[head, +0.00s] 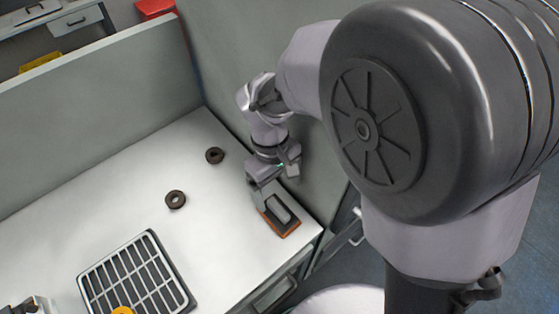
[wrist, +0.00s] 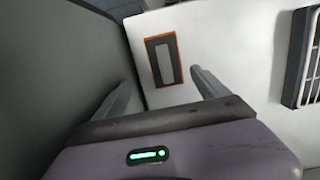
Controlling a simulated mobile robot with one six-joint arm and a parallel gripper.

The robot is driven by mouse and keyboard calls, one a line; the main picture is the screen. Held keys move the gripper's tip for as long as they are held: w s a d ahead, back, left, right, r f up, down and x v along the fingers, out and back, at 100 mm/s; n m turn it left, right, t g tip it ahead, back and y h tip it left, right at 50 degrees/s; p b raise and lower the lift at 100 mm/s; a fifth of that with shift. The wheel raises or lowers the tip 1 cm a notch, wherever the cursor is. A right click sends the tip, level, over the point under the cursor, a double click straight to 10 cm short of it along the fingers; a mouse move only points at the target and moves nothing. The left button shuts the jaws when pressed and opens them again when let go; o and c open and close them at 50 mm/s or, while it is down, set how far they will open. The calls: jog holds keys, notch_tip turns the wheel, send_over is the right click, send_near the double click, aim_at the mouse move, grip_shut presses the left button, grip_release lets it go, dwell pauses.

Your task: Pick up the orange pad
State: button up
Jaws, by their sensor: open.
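The orange pad (head: 280,215) lies flat at the right corner of the white table, near its front edge. It has a dark top with a grey raised block and an orange rim. In the wrist view the pad (wrist: 164,60) lies beyond and between my fingertips. My gripper (wrist: 165,80) is open and empty, with one finger on each side of the pad's line. In the head view my gripper (head: 265,198) is at the pad's far left end and partly covers it. I cannot tell how high the fingers are above the table.
Two dark rings (head: 175,199) (head: 214,155) lie left of my gripper. A slatted grey rack (head: 137,276) with an orange round thing (head: 123,311) is at the front left. A grey partition (head: 230,75) stands close behind my arm. The table between ring and rack is clear.

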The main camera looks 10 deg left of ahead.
aim_at(279, 209)
jog(key=f+b, duration=0.1)
jog(key=f, duration=0.1)
jog(key=s+f+b, duration=0.1)
jog(key=f, duration=0.2)
jog(key=s+f+b, duration=0.1)
jog(key=f, duration=0.1)
jog(key=shift+d+f+b, duration=0.2)
jog(key=shift+f+b, duration=0.05)
jog(key=shift+b, duration=0.1)
jog(key=shift+r, duration=0.2)
jog(key=c, duration=1.5)
notch_tip(279, 209, up, 4)
jog(key=p, duration=0.3)
jog(key=s+a+p, duration=0.1)
jog(key=s+a, duration=0.1)
jog(key=a, duration=0.2)
jog(key=s+a+p, duration=0.1)
jog(key=s+a, duration=0.2)
jog(key=a, duration=0.2)
jog(key=s+a+r+p, duration=0.1)
jog(key=s+a, duration=0.1)
jog(key=a, duration=0.3)
jog(key=shift+s, duration=0.25)
